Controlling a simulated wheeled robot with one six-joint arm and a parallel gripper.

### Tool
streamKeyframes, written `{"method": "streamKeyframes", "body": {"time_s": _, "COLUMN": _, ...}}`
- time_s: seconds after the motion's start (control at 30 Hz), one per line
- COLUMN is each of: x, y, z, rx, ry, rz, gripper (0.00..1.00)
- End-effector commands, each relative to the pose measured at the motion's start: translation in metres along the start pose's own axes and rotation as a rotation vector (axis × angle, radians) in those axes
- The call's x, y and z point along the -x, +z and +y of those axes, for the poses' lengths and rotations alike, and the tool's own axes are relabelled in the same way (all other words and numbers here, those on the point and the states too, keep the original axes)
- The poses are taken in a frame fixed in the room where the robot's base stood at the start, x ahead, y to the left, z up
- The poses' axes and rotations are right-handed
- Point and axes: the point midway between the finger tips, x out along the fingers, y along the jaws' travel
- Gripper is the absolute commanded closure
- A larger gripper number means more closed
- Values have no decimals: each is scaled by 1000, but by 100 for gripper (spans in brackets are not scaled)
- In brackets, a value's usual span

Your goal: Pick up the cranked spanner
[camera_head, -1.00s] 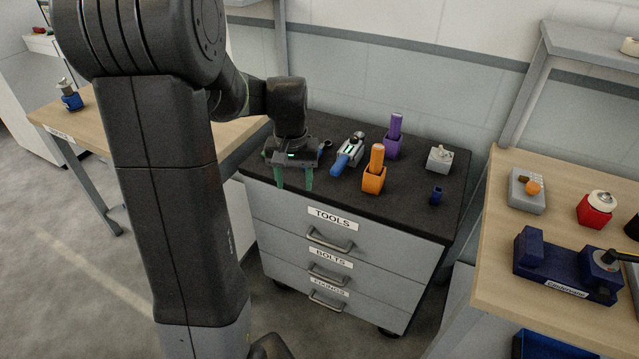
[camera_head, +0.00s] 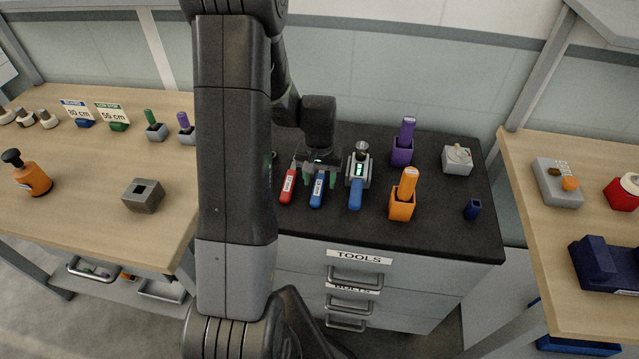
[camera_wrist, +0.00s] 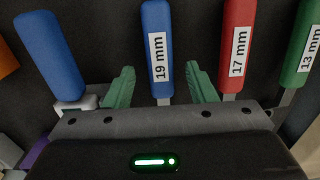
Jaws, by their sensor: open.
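Several handled tools lie side by side on the dark cabinet top. In the wrist view they are a blue handle marked 19 mm (camera_wrist: 158,55), a red one marked 17 mm (camera_wrist: 236,50) and a green one marked 13 mm (camera_wrist: 306,45). The head view shows the blue (camera_head: 318,192) and red (camera_head: 288,188) handles; the green one is hidden behind my arm. I cannot tell which is the cranked spanner, as their heads are hidden. My gripper (camera_wrist: 160,70) is open and empty, its green fingers on either side of the 19 mm handle; it also shows in the head view (camera_head: 320,178).
A blue-handled tool with a lit display (camera_head: 356,193) lies close right of my gripper. Orange (camera_head: 402,205) and purple (camera_head: 402,150) upright holders, a grey block (camera_head: 457,160) and a small blue cup (camera_head: 473,209) stand further right. Wooden benches flank the cabinet.

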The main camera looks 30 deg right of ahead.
Motion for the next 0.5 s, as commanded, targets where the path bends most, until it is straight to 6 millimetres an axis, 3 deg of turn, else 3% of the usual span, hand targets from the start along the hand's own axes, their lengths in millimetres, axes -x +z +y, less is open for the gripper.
{"method": "streamKeyframes", "body": {"time_s": 0.3, "x": -5, "y": 0, "z": 0, "rx": 0, "ry": 0, "rz": 1, "gripper": 51}}
{"method": "streamKeyframes", "body": {"time_s": 0.5, "x": -4, "y": 0, "z": 0, "rx": 0, "ry": 0, "rz": 1, "gripper": 90}}
